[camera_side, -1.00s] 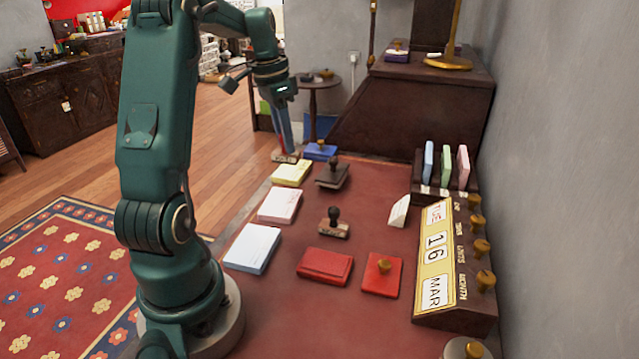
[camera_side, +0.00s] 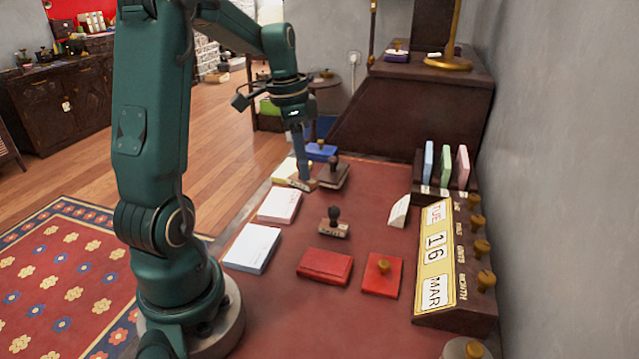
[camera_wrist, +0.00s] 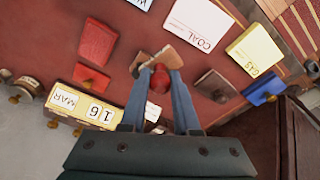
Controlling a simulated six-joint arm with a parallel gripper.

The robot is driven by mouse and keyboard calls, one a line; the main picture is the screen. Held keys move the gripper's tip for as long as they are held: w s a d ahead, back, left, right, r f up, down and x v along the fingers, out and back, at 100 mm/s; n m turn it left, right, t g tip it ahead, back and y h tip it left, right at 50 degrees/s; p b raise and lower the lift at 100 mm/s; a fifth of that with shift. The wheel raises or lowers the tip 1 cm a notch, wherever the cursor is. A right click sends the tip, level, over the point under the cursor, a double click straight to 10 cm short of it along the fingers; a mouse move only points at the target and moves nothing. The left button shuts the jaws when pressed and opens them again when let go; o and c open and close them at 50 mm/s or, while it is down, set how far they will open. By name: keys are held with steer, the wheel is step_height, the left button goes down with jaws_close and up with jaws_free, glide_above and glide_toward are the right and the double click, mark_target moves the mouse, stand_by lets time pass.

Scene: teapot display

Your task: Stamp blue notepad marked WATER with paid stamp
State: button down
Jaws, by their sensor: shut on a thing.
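The pale blue notepad (camera_side: 252,248) lies on the desk at left front in the side view. Only its edge shows at the top of the wrist view (camera_wrist: 140,3), with its mark cut off. My gripper (camera_side: 300,166) is shut on a stamp (camera_side: 301,184) with a wooden base, held low near the yellow notepad and the dark pad. In the wrist view, the red knob of the stamp (camera_wrist: 160,80) sits between the fingertips. I cannot read what it prints. Another stamp (camera_side: 334,224) with a dark knob stands mid-desk.
A pink COAL notepad (camera_wrist: 198,25) and a yellow GAS notepad (camera_wrist: 255,52) lie in the same row. A dark pad (camera_side: 333,178), blue pad (camera_side: 320,151), open-looking red pad (camera_side: 325,265) and knobbed red pad (camera_side: 381,275) lie about. A date calendar (camera_side: 437,255) borders the right.

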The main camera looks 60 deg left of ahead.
steer(key=s+d+m, duration=0.2)
steer(key=d+m, duration=0.3)
steer(key=d, duration=0.8)
steer(key=shift+h, duration=0.3)
steer(key=shift+f, duration=3.1)
steer(key=shift+f, duration=0.55)
step_height(320, 180, up, 7)
